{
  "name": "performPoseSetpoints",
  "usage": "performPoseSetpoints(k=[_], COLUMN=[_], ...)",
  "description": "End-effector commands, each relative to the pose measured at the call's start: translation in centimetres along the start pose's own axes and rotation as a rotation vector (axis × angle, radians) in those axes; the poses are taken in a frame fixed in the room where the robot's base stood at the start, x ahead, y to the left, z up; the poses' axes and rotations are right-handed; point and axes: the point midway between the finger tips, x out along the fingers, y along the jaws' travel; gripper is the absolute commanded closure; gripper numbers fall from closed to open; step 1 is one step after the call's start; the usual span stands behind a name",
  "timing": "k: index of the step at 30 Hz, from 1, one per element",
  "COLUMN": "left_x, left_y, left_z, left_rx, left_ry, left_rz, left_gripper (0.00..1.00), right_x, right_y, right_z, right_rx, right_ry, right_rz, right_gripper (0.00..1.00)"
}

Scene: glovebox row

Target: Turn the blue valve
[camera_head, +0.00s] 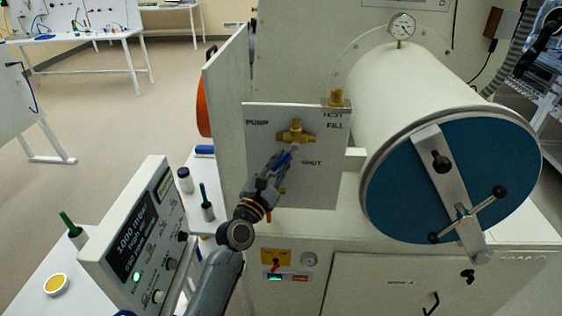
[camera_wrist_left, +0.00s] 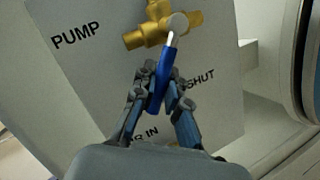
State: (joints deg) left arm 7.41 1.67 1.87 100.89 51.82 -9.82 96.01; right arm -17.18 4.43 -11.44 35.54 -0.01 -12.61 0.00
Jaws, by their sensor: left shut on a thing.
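The blue valve handle (camera_wrist_left: 161,86) is a blue lever on a brass valve body (camera_wrist_left: 157,27). The valve is mounted on a white panel (camera_head: 262,172) marked PUMP, TEST, FILL and SHUT. In the head view the brass body (camera_head: 296,133) shows above the blue handle (camera_head: 283,158). The handle points down and slightly left, left of the SHUT label. My left gripper (camera_head: 276,167) is shut on the handle from below. In the left wrist view the gripper's fingers (camera_wrist_left: 160,92) lie on both sides of the handle and cover part of its lower end.
A large white cylinder with a blue round door (camera_head: 410,190) and clamp bar stands right of the panel. A grey instrument box (camera_head: 140,240) with a display stands at left. Small bottles (camera_head: 206,203) stand on the white table beside it. A gauge (camera_head: 402,27) tops the cylinder.

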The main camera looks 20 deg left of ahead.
Motion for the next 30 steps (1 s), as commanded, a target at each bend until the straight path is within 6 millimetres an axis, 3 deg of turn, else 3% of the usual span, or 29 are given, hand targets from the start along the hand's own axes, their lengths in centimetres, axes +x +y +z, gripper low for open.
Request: performPoseSetpoints(k=[1,2,5,17,30], left_x=[0.0,0.0,0.0,-0.7,-9.3], left_y=[0.0,0.0,0.0,-0.1,-0.1], left_z=[0.0,0.0,0.0,-0.1,-0.1], left_rx=[0.000,0.000,0.000,0.000,0.003], left_ry=[0.000,0.000,0.000,0.002,0.002], left_rz=[0.000,0.000,0.000,-0.001,-0.005], left_gripper=[1.00,0.84,0.64,0.64,0.64], right_x=[0.0,0.0,0.0,0.0,0.0], right_y=[0.0,0.0,0.0,0.5,0.2], right_z=[0.0,0.0,0.0,0.1,0.1], right_rx=[0.000,0.000,-0.001,-0.004,-0.002], right_ry=[0.000,0.000,0.000,-0.002,-0.001], right_rz=[0.000,0.000,0.000,0.006,0.003], right_gripper=[0.60,0.60,0.60,0.60,0.60])
